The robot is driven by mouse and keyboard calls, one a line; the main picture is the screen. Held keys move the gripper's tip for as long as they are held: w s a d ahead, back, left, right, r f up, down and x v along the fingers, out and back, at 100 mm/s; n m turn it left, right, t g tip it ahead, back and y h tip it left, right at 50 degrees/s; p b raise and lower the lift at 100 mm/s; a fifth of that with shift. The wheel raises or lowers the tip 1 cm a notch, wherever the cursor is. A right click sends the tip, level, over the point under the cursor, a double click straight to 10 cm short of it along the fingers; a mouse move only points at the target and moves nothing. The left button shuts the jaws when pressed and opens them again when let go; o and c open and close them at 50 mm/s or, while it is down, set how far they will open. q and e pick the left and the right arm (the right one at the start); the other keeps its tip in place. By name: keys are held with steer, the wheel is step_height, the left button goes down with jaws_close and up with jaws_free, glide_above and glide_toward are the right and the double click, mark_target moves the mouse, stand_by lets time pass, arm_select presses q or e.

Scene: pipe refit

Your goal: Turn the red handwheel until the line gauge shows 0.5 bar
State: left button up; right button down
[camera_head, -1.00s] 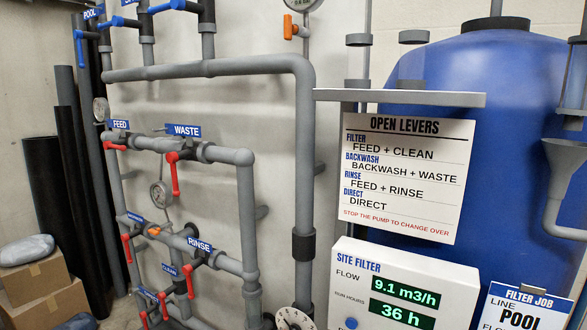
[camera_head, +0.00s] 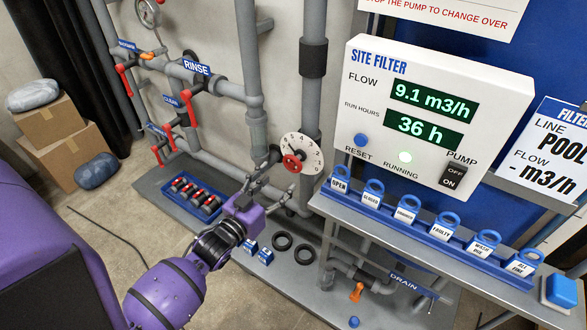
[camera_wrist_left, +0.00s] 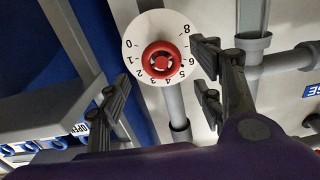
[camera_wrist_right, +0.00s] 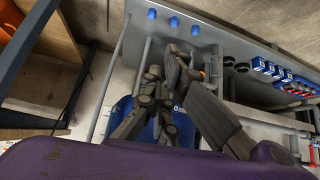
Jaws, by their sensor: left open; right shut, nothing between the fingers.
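The red handwheel (camera_head: 292,163) sits at the centre of a white numbered dial (camera_head: 303,148) on the grey pipework. In the left wrist view the handwheel (camera_wrist_left: 160,64) faces me, its dial (camera_wrist_left: 146,25) numbered from 0 to 8. My left gripper (camera_head: 281,176) is open in front of the handwheel, its fingers spread on either side, with no clear contact. A round gauge (camera_head: 148,12) is at the top left edge; its reading is too small to tell, and I cannot tell if it is the line gauge. My right gripper (camera_wrist_right: 168,76) is shut and empty, seen only in the right wrist view.
Red valve levers (camera_head: 123,80) stick out left of the handwheel. A blue tray (camera_head: 190,205) of fittings and black rings (camera_head: 305,254) lie below. The control box (camera_head: 425,115) and a grey shelf with blue tags (camera_head: 405,215) stand close on the right.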

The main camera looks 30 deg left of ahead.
mark_target(292, 167)
arm_select(q)
steer(key=w, duration=0.6)
steer(key=shift+w+d+r, duration=0.25)
steer(key=shift+w+d, duration=0.15)
steer(key=shift+w, duration=0.45)
arm_select(e)
steer(key=shift+s+f, duration=0.1)
steer(key=shift+s, duration=0.45)
arm_select(q)
steer(key=c, duration=1.1)
arm_select(e)
steer(key=shift+w+r, duration=0.2)
steer(key=shift+r, duration=0.05)
